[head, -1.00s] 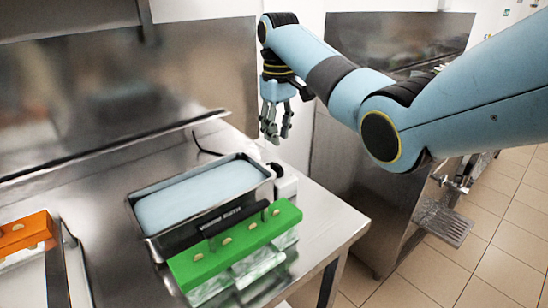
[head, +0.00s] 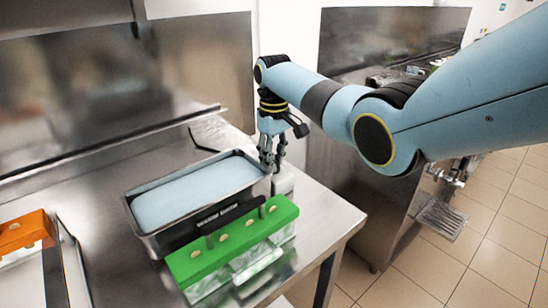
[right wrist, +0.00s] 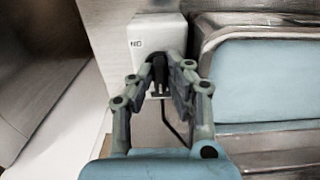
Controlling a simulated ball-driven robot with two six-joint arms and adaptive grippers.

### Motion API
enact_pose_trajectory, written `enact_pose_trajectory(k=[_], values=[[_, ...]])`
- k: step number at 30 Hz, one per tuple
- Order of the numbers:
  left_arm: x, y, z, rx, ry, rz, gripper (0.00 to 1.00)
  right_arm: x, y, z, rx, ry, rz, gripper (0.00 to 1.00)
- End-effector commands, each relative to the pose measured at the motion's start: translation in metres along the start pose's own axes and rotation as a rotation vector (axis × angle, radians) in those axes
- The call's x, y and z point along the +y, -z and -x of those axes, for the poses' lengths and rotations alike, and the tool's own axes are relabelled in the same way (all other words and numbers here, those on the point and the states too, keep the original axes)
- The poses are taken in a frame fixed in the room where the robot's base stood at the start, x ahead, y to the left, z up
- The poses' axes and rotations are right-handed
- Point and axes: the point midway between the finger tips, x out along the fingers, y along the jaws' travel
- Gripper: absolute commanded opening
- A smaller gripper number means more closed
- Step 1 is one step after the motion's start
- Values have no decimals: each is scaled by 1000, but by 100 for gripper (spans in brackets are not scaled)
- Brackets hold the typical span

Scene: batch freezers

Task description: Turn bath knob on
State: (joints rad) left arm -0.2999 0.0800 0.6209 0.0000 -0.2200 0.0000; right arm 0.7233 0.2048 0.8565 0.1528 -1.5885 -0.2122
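The bath (head: 140,238) is a metal tank of light blue liquid on the steel table. It also shows at the right of the right wrist view (right wrist: 208,45). A white control box (head: 283,183) stands at its right end; it shows in the right wrist view too (right wrist: 143,35). A dark knob (right wrist: 173,58) on the box is partly hidden by my fingers. My right gripper (head: 272,168) points down at the box, its fingertips (right wrist: 172,78) around or just before the knob, with a gap between them. I cannot tell whether they touch it. My left gripper is out of view.
A green rack (head: 232,243) with clear pouches hangs at the bath's front side. An orange rack (head: 25,232) lies at the left. A steel back panel (head: 120,90) stands behind. The table's right corner is clear.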

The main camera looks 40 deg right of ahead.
Motion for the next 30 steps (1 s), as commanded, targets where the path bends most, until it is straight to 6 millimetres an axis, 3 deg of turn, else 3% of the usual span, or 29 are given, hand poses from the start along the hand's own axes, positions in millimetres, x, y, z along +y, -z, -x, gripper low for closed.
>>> enact_pose_trajectory(k=[14, 30], values=[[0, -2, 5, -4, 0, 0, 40, 0, 0, 2, -2, 1, -45, 0], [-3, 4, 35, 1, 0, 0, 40, -2, 1, 3, -1, 0, -469, 0]])
